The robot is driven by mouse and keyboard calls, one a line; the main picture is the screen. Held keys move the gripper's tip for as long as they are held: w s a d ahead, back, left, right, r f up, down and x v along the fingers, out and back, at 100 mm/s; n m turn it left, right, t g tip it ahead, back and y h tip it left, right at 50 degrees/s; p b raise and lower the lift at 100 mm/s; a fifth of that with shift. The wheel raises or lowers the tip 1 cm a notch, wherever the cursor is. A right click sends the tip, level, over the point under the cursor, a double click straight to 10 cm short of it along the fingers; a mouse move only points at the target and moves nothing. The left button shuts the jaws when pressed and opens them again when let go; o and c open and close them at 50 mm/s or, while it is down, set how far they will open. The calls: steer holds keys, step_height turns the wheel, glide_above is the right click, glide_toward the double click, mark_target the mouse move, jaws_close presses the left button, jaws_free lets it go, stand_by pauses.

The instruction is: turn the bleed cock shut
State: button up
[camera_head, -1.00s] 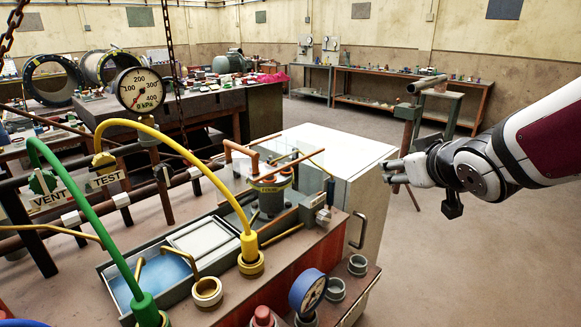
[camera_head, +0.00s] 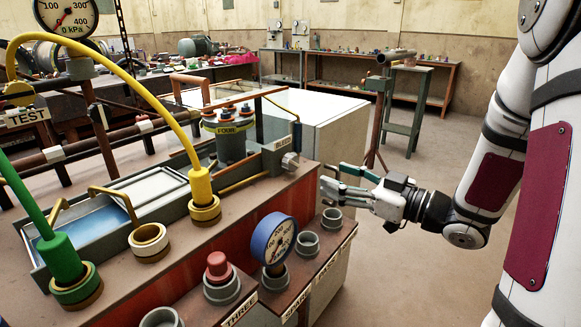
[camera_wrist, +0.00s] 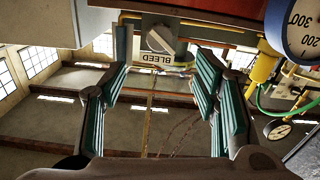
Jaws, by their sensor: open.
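A blue-rimmed gauge (camera_head: 273,240) and open pipe sockets (camera_head: 308,243) stand on the front ledge near my gripper. The yellow hose (camera_head: 160,105) arches over the tray. A white cabinet (camera_head: 335,125) stands behind. Open floor lies to the right.

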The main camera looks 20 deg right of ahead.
mark_target(295, 162)
steer(key=b+x, duration=0.1)
steer(key=x, duration=1.1)
steer(key=shift+w+b, duration=0.15)
steer(key=shift+b, duration=0.15)
steer(key=c, duration=1.2)
